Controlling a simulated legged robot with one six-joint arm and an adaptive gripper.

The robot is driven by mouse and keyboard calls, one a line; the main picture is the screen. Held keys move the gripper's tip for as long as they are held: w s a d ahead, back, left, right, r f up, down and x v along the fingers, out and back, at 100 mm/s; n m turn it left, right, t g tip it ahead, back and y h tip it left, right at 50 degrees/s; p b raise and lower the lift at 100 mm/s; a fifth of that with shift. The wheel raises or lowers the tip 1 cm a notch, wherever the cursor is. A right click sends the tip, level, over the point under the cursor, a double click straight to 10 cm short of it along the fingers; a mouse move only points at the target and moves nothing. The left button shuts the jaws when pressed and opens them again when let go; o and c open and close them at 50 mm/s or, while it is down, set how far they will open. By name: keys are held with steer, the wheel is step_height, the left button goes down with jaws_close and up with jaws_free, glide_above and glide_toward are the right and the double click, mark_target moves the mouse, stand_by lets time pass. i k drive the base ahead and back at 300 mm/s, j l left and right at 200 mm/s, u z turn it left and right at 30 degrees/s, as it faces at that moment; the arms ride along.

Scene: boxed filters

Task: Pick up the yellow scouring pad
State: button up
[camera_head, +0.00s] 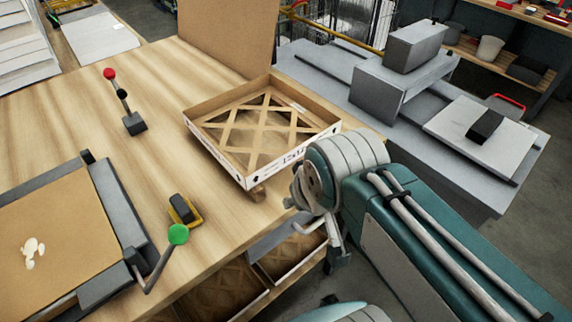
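The yellow scouring pad (192,219) lies on the wooden table near its front edge. A small dark block sits on top of it, so only its yellow rim shows. It lies just above the green ball of a lever. My arm reaches in from the right. My gripper (335,250) is at the table's front edge, to the right of the pad and well apart from it. It is partly hidden behind my own arm, and its fingers do not show clearly. I see nothing held in it.
An open cardboard filter box (258,136) stands between the pad and the back panel. A red-tipped lever (121,95) stands at the back left. A green-tipped lever (177,235) rises beside a dark-framed press (113,202). Bare tabletop lies between pad and box.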

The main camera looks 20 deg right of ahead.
mark_target(182, 212)
steer(key=u, duration=1.25)
steer(key=k+j+z, duration=0.1)
steer(key=k+j, duration=0.2)
steer(key=k, duration=0.2)
